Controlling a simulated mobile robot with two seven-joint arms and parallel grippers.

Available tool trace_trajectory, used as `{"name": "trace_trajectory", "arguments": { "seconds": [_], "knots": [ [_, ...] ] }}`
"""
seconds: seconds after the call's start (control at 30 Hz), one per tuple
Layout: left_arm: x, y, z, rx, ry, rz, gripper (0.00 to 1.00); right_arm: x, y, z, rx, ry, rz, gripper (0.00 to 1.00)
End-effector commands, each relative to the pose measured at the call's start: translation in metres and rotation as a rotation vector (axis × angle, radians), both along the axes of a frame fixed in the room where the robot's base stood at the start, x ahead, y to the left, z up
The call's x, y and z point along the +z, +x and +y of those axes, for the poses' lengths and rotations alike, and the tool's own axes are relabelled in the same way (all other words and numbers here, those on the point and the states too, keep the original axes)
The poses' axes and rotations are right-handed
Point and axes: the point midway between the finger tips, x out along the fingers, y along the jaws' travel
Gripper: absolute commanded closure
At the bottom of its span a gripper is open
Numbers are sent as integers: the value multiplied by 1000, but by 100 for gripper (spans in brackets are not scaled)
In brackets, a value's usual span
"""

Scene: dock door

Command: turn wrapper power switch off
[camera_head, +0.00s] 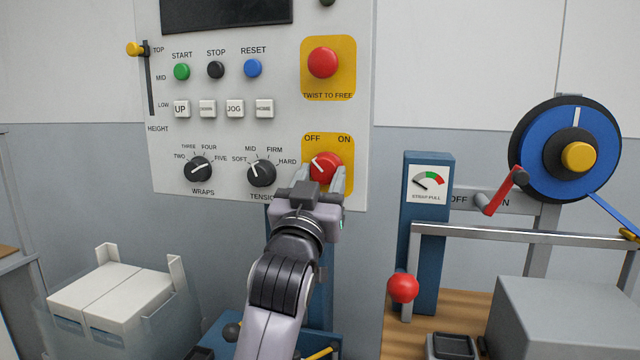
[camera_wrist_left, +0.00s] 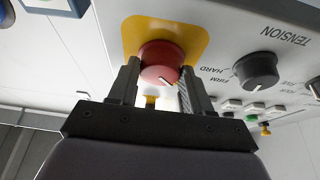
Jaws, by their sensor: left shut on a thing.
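The power switch (camera_head: 326,166) is a red rotary knob on a yellow plate (camera_head: 346,142) marked OFF and ON, low on the right of the white control panel (camera_head: 225,135). In the head view its white pointer line slants up and left, toward OFF. My left gripper (camera_head: 325,182) is at the knob from below, its two fingers on either side. In the left wrist view the red knob (camera_wrist_left: 162,62) sits between the fingertips of my left gripper (camera_wrist_left: 155,80), which is shut on it. My right gripper is in neither view.
A red stop button (camera_head: 323,62) sits above the switch. The tension dial (camera_head: 262,173) is close on the left, with the wraps dial (camera_head: 198,169) beyond it. A blue gauge post (camera_head: 413,240) with a red ball lever (camera_head: 403,287) stands on the right.

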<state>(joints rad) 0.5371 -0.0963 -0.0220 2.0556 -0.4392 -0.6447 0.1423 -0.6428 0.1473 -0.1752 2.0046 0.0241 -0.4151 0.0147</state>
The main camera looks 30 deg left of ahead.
Motion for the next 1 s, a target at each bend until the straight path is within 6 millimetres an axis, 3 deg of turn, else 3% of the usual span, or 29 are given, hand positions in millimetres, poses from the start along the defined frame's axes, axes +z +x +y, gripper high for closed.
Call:
{"name": "trace_trajectory", "arguments": {
  "seconds": [0.6,0.63,0.7,1.0],
  "knots": [
    [0,0,0,-1,-41,-11,81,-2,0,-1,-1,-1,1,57],
    [0,0,0,-1,-41,-11,44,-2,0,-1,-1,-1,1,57],
    [0,0,0,-1,-41,-11,26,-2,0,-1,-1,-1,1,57],
    [0,0,0,0,-38,-11,26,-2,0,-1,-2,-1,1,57]
  ]
}}
